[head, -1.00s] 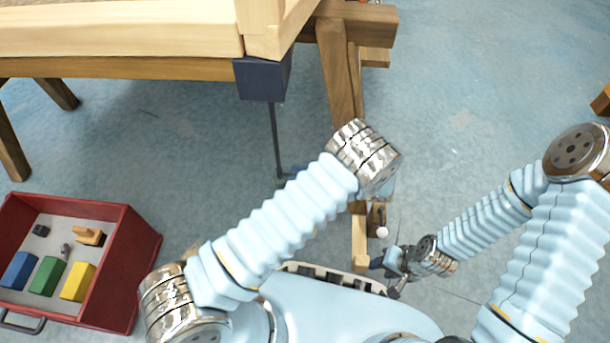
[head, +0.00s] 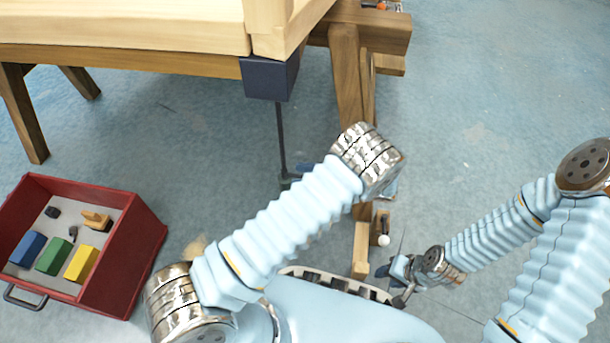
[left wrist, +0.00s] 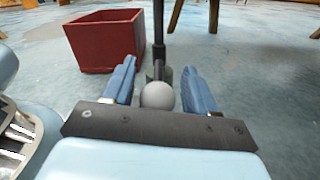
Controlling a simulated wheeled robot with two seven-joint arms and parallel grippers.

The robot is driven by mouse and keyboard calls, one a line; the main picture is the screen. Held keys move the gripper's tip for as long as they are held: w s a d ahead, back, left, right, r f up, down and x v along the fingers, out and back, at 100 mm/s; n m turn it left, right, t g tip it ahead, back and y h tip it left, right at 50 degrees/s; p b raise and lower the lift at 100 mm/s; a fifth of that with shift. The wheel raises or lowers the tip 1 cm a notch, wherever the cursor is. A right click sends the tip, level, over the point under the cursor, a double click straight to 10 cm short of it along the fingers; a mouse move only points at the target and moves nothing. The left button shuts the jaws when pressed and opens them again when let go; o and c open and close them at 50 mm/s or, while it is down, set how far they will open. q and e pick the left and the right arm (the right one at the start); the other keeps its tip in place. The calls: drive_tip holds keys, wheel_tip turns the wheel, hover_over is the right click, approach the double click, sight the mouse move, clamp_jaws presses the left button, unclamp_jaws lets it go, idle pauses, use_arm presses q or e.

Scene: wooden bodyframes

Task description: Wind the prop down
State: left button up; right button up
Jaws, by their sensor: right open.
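The prop stands under the corner of the timber frame, with a dark head block (head: 269,78) against the frame and a thin dark rod (head: 281,140) below. Its foot is partly hidden by my left arm. In the left wrist view the dark post (left wrist: 158,30) rises ahead, and a grey-white ball knob (left wrist: 158,95) sits between the blue fingers of my left gripper (left wrist: 160,72). The fingers are apart, with a gap on each side of the knob. In the head view my forearm mostly hides that gripper. My right gripper (head: 388,272) is open, low at the right, and looks empty.
A red box (head: 120,270) with blue, green and yellow blocks stands on the floor at left. The timber frame (head: 120,35) rests on wooden trestles (head: 347,75). A white ball (head: 383,240) on a wooden part is near my right gripper. The floor at right is open.

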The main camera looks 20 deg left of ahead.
use_arm(q)
drive_tip(key=w+d, duration=0.2)
drive_tip(key=d, duration=1.1)
drive_tip(key=shift+d, duration=0.4)
drive_tip(key=shift+s, duration=0.1)
